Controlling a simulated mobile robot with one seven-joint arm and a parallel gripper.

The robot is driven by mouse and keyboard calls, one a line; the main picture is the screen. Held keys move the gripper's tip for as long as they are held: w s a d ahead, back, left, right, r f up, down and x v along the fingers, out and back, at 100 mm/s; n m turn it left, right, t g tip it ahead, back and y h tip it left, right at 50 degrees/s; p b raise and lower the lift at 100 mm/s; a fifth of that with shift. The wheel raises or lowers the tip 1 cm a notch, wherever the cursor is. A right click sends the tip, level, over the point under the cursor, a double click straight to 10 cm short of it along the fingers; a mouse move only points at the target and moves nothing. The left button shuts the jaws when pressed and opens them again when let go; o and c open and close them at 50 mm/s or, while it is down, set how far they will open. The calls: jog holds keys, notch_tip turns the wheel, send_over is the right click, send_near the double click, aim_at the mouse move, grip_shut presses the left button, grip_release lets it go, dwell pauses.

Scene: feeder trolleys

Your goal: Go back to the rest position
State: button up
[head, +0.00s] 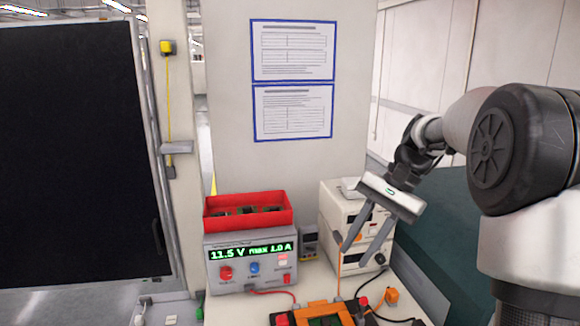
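My gripper (368,247) is in the head view at the right, held above the bench and in front of the white instruments. Its two fingers point down and to the left and stand apart, with nothing between them. My arm reaches in from the right edge.
A power supply (250,272) reading 11.5 V carries a red bin (248,222) with dark parts. Stacked white instruments (338,208) stand behind my gripper. An orange fixture (318,309) with cables lies at the bench's front. A dark panel (80,150) stands at the left.

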jog(key=s+r+n+t+h+p, duration=0.1)
jog(key=s+n+t+h, duration=0.1)
jog(key=s, duration=0.8)
jog(key=s+r+n+t+h, duration=0.2)
jog(key=s+n+t, duration=0.3)
jog(key=s, duration=0.6)
jog(key=shift+a+r+n+h+p, duration=0.3)
jog(key=shift+n+h, duration=0.2)
jog(key=shift+h, duration=0.2)
jog(key=shift+f, duration=0.1)
